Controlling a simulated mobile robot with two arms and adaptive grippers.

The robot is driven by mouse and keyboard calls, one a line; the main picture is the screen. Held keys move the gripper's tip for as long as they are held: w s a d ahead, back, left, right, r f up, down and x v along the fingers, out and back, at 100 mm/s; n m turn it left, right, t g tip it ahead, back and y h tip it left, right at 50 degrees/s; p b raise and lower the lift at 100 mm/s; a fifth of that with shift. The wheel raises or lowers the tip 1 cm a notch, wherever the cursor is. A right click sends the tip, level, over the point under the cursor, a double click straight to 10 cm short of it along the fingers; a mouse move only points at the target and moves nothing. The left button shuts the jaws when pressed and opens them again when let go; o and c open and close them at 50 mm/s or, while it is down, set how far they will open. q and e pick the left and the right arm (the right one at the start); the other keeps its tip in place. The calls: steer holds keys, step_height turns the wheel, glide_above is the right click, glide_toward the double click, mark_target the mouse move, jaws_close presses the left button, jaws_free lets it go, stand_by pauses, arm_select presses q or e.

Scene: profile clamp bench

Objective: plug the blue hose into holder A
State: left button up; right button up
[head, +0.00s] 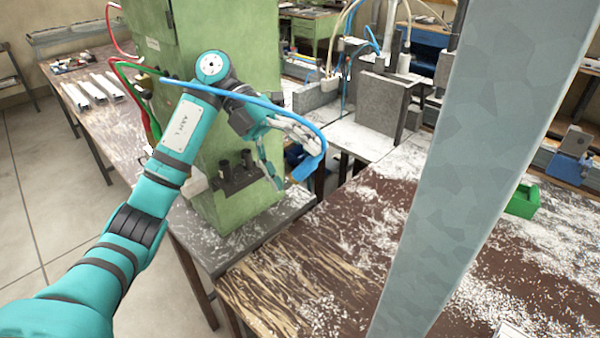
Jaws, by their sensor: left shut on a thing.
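The blue hose (257,101) comes from the green machine's left side, arches over my left wrist and bends down to a blue end (308,170). My left gripper (298,166) is shut on the blue hose near that end, in front of the green machine's right edge. The hose end hangs in the air, apart from the bench. A dark bracket with two black cylinders (237,172) sits low on the green machine, left of the gripper. No holder label is readable, so I cannot tell which is holder A. My right gripper is not in view.
The green machine (215,60) stands close behind my left arm. A broad pale post (455,170) crosses the right foreground and hides part of the brown bench (310,270). A grey block (382,105) stands behind. A green bin (522,201) is at right.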

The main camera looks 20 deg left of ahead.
arm_select(q)
steer(key=s+a+r+n+t+y+p, duration=0.1)
steer(key=s+a+n+t+y+p, duration=0.1)
steer(key=a+n+t, duration=1.1)
steer(key=a+t+y+p, duration=0.1)
steer(key=a+t, duration=0.4)
steer(key=a, duration=0.1)
steer(key=shift+s+n+y, duration=0.2)
steer(key=shift+n+y, duration=0.1)
steer(key=shift+n, duration=0.1)
steer(key=s+a+f+t+y, duration=0.1)
steer(key=a, duration=0.1)
steer(key=s+a+f+n+t+y, duration=0.1)
steer(key=s+a+f, duration=0.1)
steer(key=a, duration=0.1)
steer(key=s+a+f+n+y+p, duration=0.1)
steer(key=s+a+f, duration=0.1)
steer(key=shift+s+a+t+y, duration=0.1)
steer(key=shift+a+t+y, duration=0.05)
steer(key=shift+t+y, duration=0.25)
steer(key=w+d+b, duration=0.1)
steer(key=w, duration=0.3)
steer(key=w+d, duration=0.2)
steer(key=w, duration=0.2)
steer(key=w+d+b, duration=0.1)
steer(key=w+d, duration=0.1)
steer(key=w, duration=0.3)
steer(key=shift+d+f+b, duration=0.15)
steer(key=shift+d+b, duration=0.1)
steer(key=shift+b, duration=0.05)
